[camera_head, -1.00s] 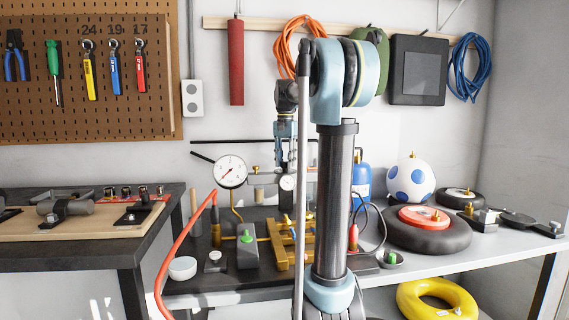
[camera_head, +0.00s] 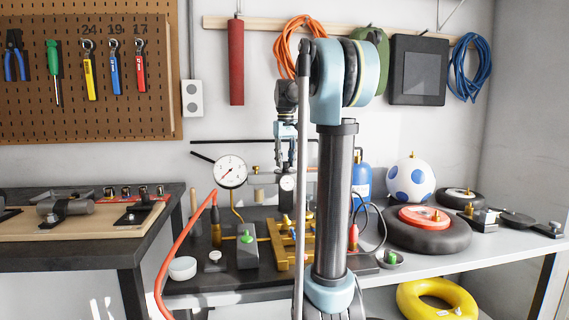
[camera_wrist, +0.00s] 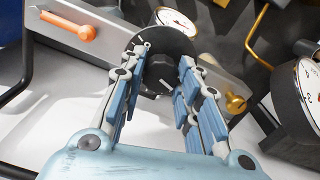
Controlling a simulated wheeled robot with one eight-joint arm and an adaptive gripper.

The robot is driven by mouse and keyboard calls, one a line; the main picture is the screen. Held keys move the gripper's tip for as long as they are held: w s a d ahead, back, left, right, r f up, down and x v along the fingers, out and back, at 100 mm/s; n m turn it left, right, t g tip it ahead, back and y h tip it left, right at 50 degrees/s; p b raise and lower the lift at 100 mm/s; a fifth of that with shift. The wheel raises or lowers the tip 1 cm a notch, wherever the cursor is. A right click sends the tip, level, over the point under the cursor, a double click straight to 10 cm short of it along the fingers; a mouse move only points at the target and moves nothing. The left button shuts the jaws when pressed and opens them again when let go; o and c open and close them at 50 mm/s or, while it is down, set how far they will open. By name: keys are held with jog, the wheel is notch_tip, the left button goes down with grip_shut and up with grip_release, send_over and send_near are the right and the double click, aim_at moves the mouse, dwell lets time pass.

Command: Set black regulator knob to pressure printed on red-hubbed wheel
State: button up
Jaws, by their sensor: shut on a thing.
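In the wrist view, my gripper (camera_wrist: 166,56) is shut on the black regulator knob (camera_wrist: 160,73), one jointed finger on each side. A short white mark shows on the knob's face. In the head view, my gripper (camera_head: 286,152) points down over the bench and is partly hidden by my arm; I cannot make out the knob there. A small white gauge (camera_wrist: 176,20) sits just beyond the knob; it also shows in the head view (camera_head: 287,183). The wheel (camera_head: 440,238) with the red hub (camera_head: 424,217) lies flat at the right; its print is too small to read.
A larger gauge (camera_head: 230,171) stands left of my gripper, near a red hose (camera_head: 178,253). An orange-handled lever (camera_wrist: 68,25) lies left of the knob in the wrist view.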

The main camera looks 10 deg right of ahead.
jog(key=shift+n, duration=0.6)
jog(key=o, duration=1.1)
